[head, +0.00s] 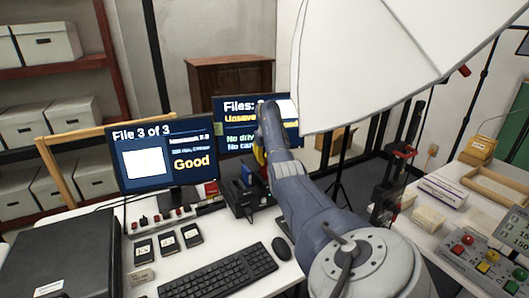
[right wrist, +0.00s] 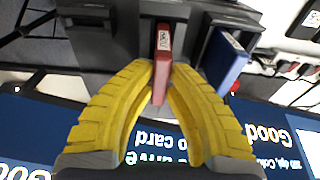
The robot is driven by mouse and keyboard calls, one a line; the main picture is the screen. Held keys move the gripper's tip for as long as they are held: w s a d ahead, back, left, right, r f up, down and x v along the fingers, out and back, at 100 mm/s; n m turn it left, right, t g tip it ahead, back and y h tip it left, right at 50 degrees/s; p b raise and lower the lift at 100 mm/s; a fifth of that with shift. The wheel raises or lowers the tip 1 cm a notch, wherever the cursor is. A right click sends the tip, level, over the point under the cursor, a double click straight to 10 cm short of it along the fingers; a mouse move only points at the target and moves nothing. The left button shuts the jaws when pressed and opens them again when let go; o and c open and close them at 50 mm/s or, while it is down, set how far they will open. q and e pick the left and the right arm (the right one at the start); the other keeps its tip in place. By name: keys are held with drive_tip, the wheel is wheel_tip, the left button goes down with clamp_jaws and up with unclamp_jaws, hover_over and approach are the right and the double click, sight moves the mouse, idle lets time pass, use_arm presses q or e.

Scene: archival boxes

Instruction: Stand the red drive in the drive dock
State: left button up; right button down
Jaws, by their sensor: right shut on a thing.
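The red drive (right wrist: 162,62) is between the yellow fingertips of my right gripper (right wrist: 161,75) in the right wrist view. The fingers are shut on it. Its far end meets the dark drive dock (right wrist: 120,55), beside a blue drive (right wrist: 226,62) that stands in the dock; I cannot tell how deep the red drive sits. In the head view the dock (head: 238,200) stands on the desk with the blue drive (head: 246,173). My right gripper (head: 259,156) is at the dock, mostly behind my arm, which hides the red drive. My left gripper is out of view.
Two monitors (head: 165,155) stand behind the dock. A keyboard (head: 218,272), a mouse (head: 282,248) and several dark cartridges (head: 167,239) lie on the desk. A black case (head: 62,262) is at the left. A white umbrella (head: 375,60) hangs above my right arm.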

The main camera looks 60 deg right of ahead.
drive_tip(key=shift+f, duration=0.95)
idle(0.3)
drive_tip(key=c, duration=1.4)
unclamp_jaws()
drive_tip(key=r, duration=0.8)
drive_tip(key=s+r, duration=0.1)
drive_tip(key=r, duration=0.3)
drive_tip(key=shift+s+a, duration=0.1)
drive_tip(key=shift+a, duration=0.25)
drive_tip(key=shift+f, duration=0.1)
